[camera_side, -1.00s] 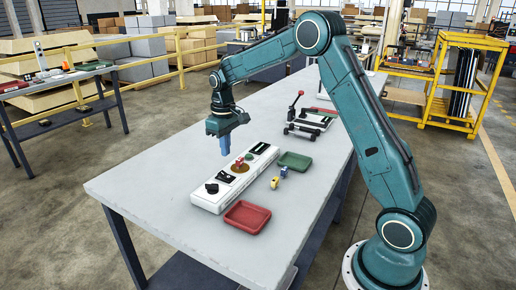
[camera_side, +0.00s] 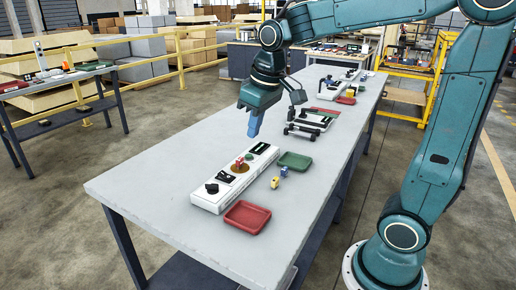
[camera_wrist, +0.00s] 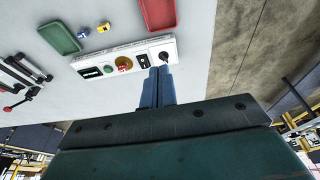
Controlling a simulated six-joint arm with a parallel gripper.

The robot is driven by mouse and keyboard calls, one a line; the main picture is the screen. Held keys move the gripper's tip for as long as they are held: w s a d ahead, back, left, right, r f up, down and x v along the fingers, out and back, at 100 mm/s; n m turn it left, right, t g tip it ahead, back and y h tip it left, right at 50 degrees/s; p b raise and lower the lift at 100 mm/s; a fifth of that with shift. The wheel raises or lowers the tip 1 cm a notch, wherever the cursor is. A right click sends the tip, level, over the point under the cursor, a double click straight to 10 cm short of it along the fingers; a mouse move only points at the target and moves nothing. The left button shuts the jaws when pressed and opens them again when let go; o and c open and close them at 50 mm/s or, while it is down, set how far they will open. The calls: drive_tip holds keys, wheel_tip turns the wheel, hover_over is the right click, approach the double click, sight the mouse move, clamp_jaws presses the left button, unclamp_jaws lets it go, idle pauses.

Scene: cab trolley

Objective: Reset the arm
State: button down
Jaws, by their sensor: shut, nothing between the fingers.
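My gripper (camera_side: 254,124) is in the air above the table, with its blue fingers pointing down. It is up and behind the far end of the white control box (camera_side: 208,197) and touches nothing. In the wrist view my gripper (camera_wrist: 163,72) has its fingers together and empty, covering a little of the lower edge of the white box (camera_wrist: 131,50). The box has a black knob (camera_side: 212,188), a red piece (camera_side: 239,162) on a round brownish patch, and a green button near its far end.
A red tray (camera_side: 247,217) and a green tray (camera_side: 295,161) lie beside the box. A small yellow piece (camera_side: 274,183) and a blue piece (camera_side: 284,171) lie between them. A black-handled fixture (camera_side: 305,128) stands farther back. The table's near left is bare.

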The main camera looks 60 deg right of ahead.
drive_tip(key=s+a+f+t, duration=0.1)
drive_tip(key=s+a, duration=0.3)
drive_tip(key=s, duration=1.2)
drive_tip(key=shift+t, duration=0.8)
